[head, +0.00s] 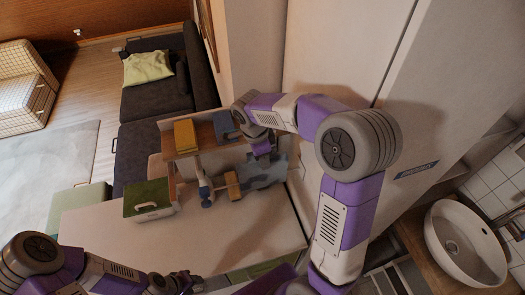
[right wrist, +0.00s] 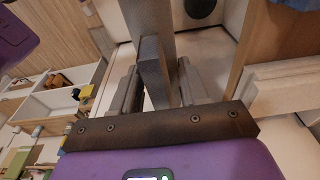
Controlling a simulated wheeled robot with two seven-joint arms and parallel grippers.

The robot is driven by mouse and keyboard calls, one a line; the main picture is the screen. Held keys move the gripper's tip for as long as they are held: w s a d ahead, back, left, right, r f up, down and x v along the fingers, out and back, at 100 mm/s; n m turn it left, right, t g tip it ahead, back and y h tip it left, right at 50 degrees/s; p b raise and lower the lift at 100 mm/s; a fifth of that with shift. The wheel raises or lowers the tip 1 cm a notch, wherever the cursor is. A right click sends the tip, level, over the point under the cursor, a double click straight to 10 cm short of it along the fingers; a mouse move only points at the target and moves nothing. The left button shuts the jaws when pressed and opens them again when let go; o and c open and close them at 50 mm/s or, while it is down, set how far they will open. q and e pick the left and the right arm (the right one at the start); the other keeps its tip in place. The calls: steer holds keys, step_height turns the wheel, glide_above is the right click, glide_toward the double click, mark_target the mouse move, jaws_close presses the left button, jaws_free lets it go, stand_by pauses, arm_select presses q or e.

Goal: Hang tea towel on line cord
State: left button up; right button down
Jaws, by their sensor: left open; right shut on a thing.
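My right gripper (head: 262,150) reaches in from the right over the back of the pale worktop. It is shut on a grey-blue cloth, which looks like the tea towel (head: 265,173); the cloth hangs just below it, beside the wall. In the right wrist view a grey, textured piece (right wrist: 152,65) shows between the fingers; it seems to be the same cloth. My left gripper (head: 176,283) is low at the bottom of the head view, open and empty, away from the cloth. I cannot make out the line cord in either view.
A wooden shelf with a yellow box (head: 185,136) and a blue item (head: 226,125) stands behind the worktop (head: 235,225). A green-topped box (head: 149,198) and a wooden-and-blue object (head: 207,190) stand on it. The worktop's front middle is clear. A washbasin (head: 464,240) is at right.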

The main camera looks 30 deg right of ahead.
steer(key=shift+f, duration=0.85)
steer(key=shift+f+b, duration=2.3)
steer(key=shift+f, duration=1.2)
steer(key=shift+c, duration=2.4)
jaws_free()
steer(key=r, duration=0.5)
steer(key=a+r, duration=0.1)
steer(key=r, duration=0.1)
steer(key=shift+w+r, duration=0.15)
steer(key=shift+r, duration=0.15)
